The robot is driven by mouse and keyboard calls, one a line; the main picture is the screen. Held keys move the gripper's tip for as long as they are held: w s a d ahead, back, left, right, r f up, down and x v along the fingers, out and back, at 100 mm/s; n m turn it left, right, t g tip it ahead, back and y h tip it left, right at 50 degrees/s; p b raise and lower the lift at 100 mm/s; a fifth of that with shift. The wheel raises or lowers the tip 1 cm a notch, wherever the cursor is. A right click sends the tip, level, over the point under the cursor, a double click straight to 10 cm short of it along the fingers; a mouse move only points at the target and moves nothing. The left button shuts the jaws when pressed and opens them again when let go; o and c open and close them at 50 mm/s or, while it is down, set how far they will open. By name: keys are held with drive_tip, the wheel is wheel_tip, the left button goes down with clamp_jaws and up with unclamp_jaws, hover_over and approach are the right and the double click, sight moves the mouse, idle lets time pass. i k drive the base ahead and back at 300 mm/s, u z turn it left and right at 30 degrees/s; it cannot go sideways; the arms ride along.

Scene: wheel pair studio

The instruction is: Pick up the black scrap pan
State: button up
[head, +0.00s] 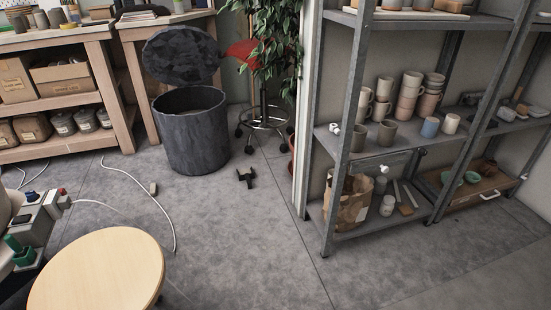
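A small black object (245,177) lies on the grey concrete floor, in front of and right of a large dark round bin (190,140). It has a blocky, forked outline and is too small to tell surely whether it is the black scrap pan. No other clearly pan-shaped black thing shows. The bin stands upright with its dark lid (182,55) raised behind its opening. My gripper is not in view.
A round pale wooden top (98,272) fills the lower left. A white cable (168,215) trails over the floor. A grey metal shelf (342,180) with cups and a paper bag (350,207) stands right. Wooden workbenches (118,80) stand back left. The middle floor is mostly clear.

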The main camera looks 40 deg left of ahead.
sight(247, 174)
drive_tip(key=u, duration=2.1)
drive_tip(key=i, duration=2.95)
drive_tip(key=z, duration=0.8)
